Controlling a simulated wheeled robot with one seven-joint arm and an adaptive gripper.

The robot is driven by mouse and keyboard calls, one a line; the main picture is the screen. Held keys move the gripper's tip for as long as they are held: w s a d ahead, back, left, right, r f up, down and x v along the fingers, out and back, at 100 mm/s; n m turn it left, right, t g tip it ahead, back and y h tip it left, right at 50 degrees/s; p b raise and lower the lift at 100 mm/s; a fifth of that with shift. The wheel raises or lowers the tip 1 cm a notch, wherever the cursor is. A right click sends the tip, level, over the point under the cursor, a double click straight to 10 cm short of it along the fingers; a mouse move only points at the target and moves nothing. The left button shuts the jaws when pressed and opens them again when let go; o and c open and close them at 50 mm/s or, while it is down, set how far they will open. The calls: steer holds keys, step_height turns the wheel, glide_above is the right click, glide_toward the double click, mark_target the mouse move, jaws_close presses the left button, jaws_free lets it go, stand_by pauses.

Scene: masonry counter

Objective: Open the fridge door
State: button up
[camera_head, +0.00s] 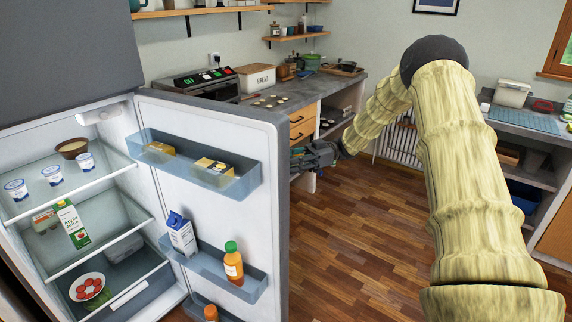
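The fridge (70,45) stands at the left, and its lit inside with shelves shows. The fridge door (215,130) stands wide open, swung out to the right, with its inner side and bins facing me. My arm reaches from the lower right over to the far side of the door. My gripper (305,158) is just right of the door's free edge, at about the height of the upper bin. Its fingertips are small and partly hidden by the door, so I cannot tell whether they are open or touch it. The handle is not visible.
The door bins hold a milk carton (181,234) and a bottle (233,264); the shelves hold cups and a juice carton (72,224). A counter (335,88) with drawers runs behind the door. Wooden floor (345,235) is clear right of the door.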

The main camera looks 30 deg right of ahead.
steer(key=d, duration=1)
steer(key=shift+s+d+f, duration=0.15)
steer(key=shift+s+d, duration=0.1)
steer(key=shift+d, duration=0.1)
